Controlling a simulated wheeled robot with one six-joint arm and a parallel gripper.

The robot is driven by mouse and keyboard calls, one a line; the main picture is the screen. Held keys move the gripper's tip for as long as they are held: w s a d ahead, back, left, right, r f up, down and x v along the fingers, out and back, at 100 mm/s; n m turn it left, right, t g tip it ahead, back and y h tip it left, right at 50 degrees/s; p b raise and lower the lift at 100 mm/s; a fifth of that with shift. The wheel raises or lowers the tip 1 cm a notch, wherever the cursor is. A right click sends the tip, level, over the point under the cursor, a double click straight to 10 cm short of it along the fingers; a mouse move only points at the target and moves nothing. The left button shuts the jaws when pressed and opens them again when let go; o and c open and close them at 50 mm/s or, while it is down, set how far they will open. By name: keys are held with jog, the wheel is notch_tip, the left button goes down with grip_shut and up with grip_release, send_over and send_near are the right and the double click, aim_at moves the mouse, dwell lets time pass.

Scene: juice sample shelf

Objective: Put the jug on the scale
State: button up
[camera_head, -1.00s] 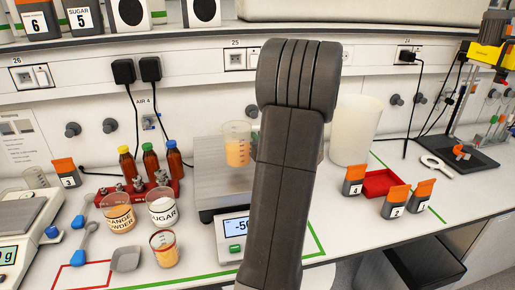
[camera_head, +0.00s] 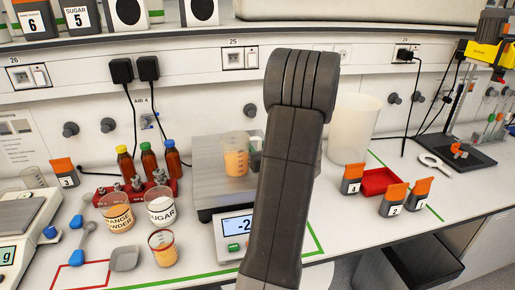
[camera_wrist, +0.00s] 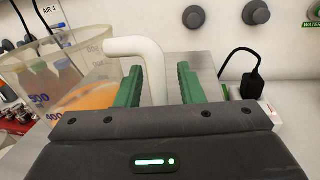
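The jug (camera_head: 235,160) is a clear beaker with orange liquid. It stands upright on the metal plate of the middle scale (camera_head: 205,195), whose display begins with "-2"; my arm hides the rest. In the wrist view the jug (camera_wrist: 62,85) is at the left. Its white handle (camera_wrist: 135,46) reaches between the green fingers of my gripper (camera_wrist: 160,85). The fingers are apart, with a clear gap between the handle and the right finger, so my gripper is open around the handle. In the head view my arm largely hides my gripper.
Orange powder (camera_head: 116,214) and sugar (camera_head: 161,207) tubs and a small orange-filled cup (camera_head: 162,248) stand left of the scale. Bottles in a red rack (camera_head: 130,190) stand behind them. A large white container (camera_head: 352,130) and red tray (camera_head: 380,181) are at the right.

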jog(key=shift+s+r, duration=0.1)
jog(key=shift+r, duration=0.05)
jog(key=b+v, duration=0.2)
jog(key=v, duration=0.9)
jog(key=shift+s+d, duration=0.15)
jog(key=shift+s, duration=0.25)
